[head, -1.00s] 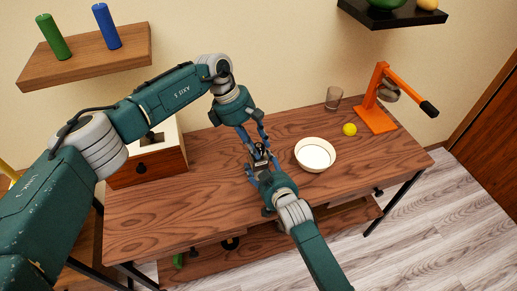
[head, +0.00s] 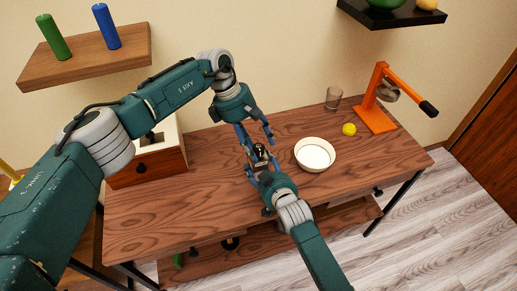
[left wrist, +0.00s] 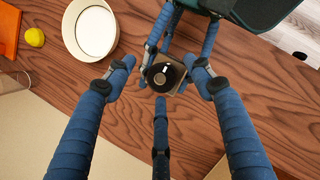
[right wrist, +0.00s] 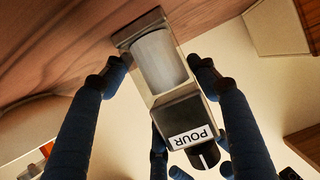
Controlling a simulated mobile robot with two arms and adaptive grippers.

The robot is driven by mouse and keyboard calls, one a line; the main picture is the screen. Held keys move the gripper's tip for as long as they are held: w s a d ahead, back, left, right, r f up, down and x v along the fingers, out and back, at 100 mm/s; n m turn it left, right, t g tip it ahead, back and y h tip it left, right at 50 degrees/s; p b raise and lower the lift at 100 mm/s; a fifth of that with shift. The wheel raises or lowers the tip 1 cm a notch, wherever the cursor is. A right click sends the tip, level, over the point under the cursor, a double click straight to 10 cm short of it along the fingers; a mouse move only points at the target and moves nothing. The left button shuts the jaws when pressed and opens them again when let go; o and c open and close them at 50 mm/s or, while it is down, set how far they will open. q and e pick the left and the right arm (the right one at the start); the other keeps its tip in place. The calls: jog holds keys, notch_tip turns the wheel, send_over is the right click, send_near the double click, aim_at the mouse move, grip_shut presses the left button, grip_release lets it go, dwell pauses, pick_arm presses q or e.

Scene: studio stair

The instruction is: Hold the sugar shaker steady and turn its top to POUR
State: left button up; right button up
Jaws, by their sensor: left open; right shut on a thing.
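The sugar shaker (head: 260,152) stands upright over the table, with a pale body, a dark collar and a round black top. In the right wrist view its body (right wrist: 160,62) sits between the fingers of my right gripper (head: 263,168), which is shut on it. The white POUR label (right wrist: 191,138) is on the collar, and a thin white mark on the black top (right wrist: 205,157) shows close to it. My left gripper (head: 259,143) is open above the shaker. In the left wrist view its fingers stand apart around the black top (left wrist: 163,76), without visible contact.
A white bowl (head: 315,155) stands close on the right. Farther right are a yellow lemon (head: 349,129), a glass (head: 333,98) and an orange press (head: 378,108). A wooden box (head: 150,160) stands at the left. The table's front left (head: 150,225) is clear.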

jog(key=shift+f, duration=0.1)
pick_arm(q)
jog(key=v, duration=1.1)
jog(key=shift+r, duration=0.4)
pick_arm(e)
jog(key=o, duration=1.4)
jog(key=shift+o, duration=0.2)
